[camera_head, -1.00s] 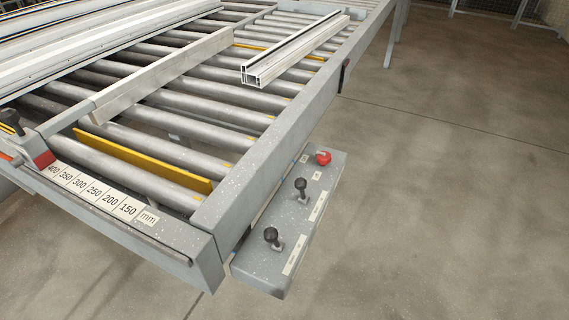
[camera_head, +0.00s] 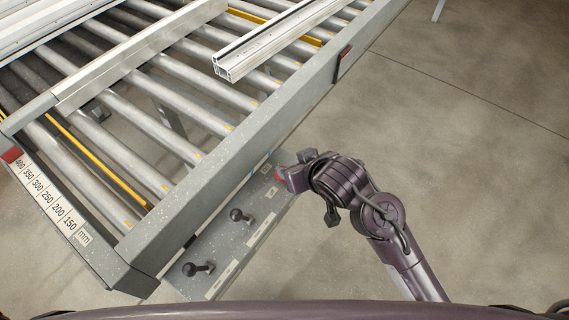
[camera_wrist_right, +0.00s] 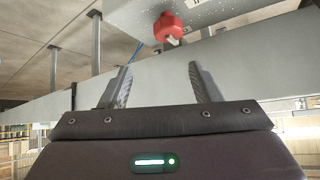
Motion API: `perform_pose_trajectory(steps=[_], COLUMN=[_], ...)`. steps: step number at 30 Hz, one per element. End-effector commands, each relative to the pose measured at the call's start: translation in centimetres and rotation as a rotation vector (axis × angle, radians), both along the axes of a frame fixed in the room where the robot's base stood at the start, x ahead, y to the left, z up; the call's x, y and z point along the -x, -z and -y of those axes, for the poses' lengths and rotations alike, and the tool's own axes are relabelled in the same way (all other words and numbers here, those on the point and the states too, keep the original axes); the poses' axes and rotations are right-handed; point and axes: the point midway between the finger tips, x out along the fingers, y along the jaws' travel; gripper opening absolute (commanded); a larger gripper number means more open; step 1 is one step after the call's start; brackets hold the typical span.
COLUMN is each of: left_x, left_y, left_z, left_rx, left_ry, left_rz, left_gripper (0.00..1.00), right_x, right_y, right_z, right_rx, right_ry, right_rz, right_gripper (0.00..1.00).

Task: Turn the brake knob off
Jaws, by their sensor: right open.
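The red knob (camera_wrist_right: 168,28) sits on the grey control panel (camera_wrist_right: 215,12) and shows at the top of the right wrist view. In the head view only a sliver of the knob (camera_head: 279,178) shows, the rest hidden by my right gripper. My right gripper (camera_wrist_right: 160,72) is open and empty, with its two fingers pointing toward the knob and short of it. In the head view my right gripper (camera_head: 290,180) is at the panel's far end, beside the knob. My left gripper is not in view.
Two black levers, one near (camera_head: 197,269) and one farther (camera_head: 240,215), stand on the same panel. The roller table's side rail (camera_head: 250,130) runs just left of the panel. A pale profile (camera_head: 270,40) lies on the rollers. Open floor lies to the right.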

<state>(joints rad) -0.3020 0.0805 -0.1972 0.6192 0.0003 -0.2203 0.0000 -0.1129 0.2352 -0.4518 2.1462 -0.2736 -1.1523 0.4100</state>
Motion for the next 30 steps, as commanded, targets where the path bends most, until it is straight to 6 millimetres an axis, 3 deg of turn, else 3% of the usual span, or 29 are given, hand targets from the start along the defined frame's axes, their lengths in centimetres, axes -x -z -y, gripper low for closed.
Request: perform_pose_trajectory(steps=[4,9,12,15,20,24,30], left_x=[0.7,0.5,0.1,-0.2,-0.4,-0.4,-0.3], left_y=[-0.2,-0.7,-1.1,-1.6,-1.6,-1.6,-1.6], left_z=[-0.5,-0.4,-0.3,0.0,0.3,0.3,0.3], left_rx=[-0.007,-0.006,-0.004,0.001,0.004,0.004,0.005], left_ry=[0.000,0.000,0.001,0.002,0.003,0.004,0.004], left_rz=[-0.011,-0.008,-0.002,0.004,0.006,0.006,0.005], left_gripper=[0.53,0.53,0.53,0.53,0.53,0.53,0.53], right_x=[-1.1,-0.3,1.2,2.8,2.8,1.4,-0.5], right_y=[-4.1,-7.9,-9.0,-8.5,-5.0,-2.8,-1.7], right_z=[-4.9,-10.7,-13.5,-14.5,-12.1,-7.8,-2.0], right_rx=[-0.052,-0.100,-0.098,-0.062,0.045,0.147,0.247], right_ry=[-0.122,-0.313,-0.453,-0.577,-0.658,-0.632,-0.530], right_rz=[0.113,0.206,0.222,0.190,0.048,-0.088,-0.236], right_gripper=[0.57,0.57,0.57,0.57,0.57,0.57,0.57])
